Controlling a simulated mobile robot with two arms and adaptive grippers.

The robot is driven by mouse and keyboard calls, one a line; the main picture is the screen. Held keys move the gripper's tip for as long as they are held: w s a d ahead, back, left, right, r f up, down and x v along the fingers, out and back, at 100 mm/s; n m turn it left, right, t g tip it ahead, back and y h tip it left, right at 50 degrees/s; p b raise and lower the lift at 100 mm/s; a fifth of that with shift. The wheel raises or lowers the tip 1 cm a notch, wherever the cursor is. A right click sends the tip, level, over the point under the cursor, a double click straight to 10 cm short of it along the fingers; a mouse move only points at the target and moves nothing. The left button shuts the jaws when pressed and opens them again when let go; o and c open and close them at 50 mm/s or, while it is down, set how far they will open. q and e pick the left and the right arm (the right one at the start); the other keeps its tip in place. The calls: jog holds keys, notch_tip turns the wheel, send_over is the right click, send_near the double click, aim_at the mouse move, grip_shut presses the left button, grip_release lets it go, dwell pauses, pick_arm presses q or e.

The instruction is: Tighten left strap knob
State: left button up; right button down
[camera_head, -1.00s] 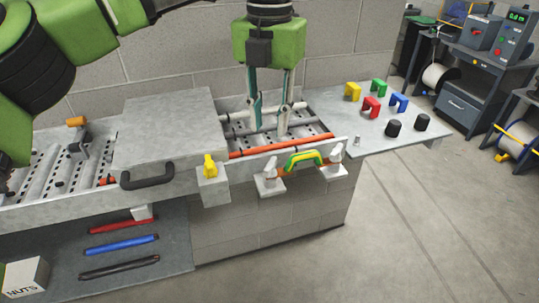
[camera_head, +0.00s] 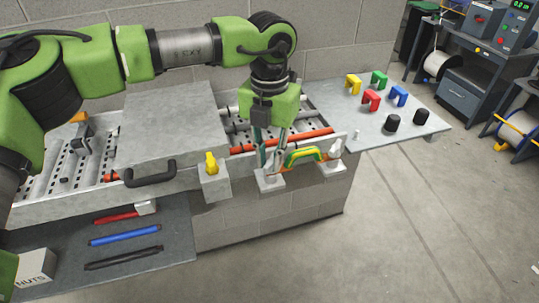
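The left strap knob (camera_head: 273,166) is a small pale knob on a grey block at the front wall of the conveyor. My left gripper (camera_head: 268,152) points down from its green body, with its fingertips at this knob. The fingers partly hide the knob, and I cannot tell whether they press on it. A curved yellow and green strap (camera_head: 303,154) runs from beside this knob to the right strap knob (camera_head: 336,149), which stands free on a similar block. My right gripper is not in view.
A yellow knob (camera_head: 211,162) on a grey block stands to the left, beside a grey cover (camera_head: 172,125) with a black handle. Coloured brackets and black knobs (camera_head: 392,124) sit on the side shelf (camera_head: 430,132). Coloured bars lie on a lower shelf (camera_head: 180,238).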

pick_arm(q)
grip_shut()
jog(key=shift+f+m+b, duration=0.15)
jog(key=shift+m+b, duration=0.95)
jog(key=shift+m, duration=0.1)
jog(key=m+b, duration=0.1)
jog(key=m, duration=0.1)
jog(key=shift+w+a+m, duration=0.1)
jog(key=shift+m, duration=0.2)
jog(key=m+b, duration=0.1)
jog(key=m, duration=0.2)
jog(key=shift+m+b, duration=0.3)
jog(key=shift+b, duration=0.05)
jog(key=m, duration=0.5)
jog(key=shift+w+a+r, duration=0.1)
jog(key=shift+w+r, duration=0.1)
jog(key=m, duration=0.6)
jog(key=shift+w, duration=0.2)
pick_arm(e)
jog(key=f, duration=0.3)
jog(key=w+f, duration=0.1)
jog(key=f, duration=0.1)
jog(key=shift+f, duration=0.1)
pick_arm(q)
jog(key=shift+m, duration=0.3)
jog(key=o, duration=0.5)
grip_release()
